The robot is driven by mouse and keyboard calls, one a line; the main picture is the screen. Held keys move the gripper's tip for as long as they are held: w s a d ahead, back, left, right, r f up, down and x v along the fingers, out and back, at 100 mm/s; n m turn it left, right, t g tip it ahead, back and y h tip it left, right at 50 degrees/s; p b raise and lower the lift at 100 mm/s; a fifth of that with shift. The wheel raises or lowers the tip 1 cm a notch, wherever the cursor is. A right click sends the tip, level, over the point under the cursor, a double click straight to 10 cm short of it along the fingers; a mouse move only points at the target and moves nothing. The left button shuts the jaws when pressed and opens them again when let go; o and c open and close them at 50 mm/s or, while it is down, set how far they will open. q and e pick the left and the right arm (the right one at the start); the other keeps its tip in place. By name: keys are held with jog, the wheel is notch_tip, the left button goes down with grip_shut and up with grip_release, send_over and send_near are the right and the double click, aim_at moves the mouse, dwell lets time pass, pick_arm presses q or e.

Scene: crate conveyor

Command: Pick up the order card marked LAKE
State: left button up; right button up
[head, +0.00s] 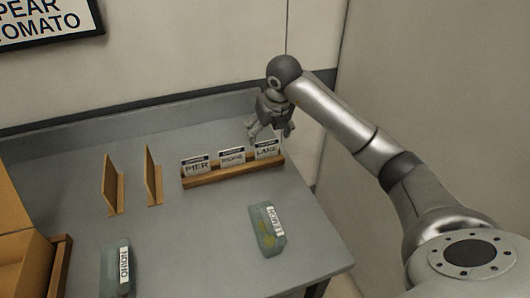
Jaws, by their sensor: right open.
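The order card marked LAKE (267,149) stands upright at the right end of a wooden card rack (235,174) on the grey table. A card marked PIER (196,165) is at the rack's left end, and another card (231,157), its word hard to read, is in the middle. My right gripper (269,133) is open and empty, pointing down just above and behind the LAKE card. I cannot tell if its fingers touch the card. My left gripper does not show.
Two upright wooden dividers (153,176) stand left of the rack. A greenish pack (267,230) with a label lies in front of the rack. A pack labelled ONION (116,268) is at the front left, near wooden crates (25,262). A wall rises behind the table.

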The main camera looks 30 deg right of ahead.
aim_at(267, 146)
jog(key=x, duration=0.2)
jog(key=shift+f, duration=0.25)
jog(key=x, duration=0.1)
jog(key=p+x, duration=0.1)
jog(key=x, duration=0.2)
jog(key=shift+s+d+f+p, duration=0.1)
jog(key=shift+s+f+p, duration=0.15)
jog(key=shift+p, duration=0.1)
jog(key=shift+w+d+f, duration=0.1)
jog(key=shift+w+f, duration=0.15)
jog(key=shift+f, duration=0.25)
jog(key=c, duration=0.5)
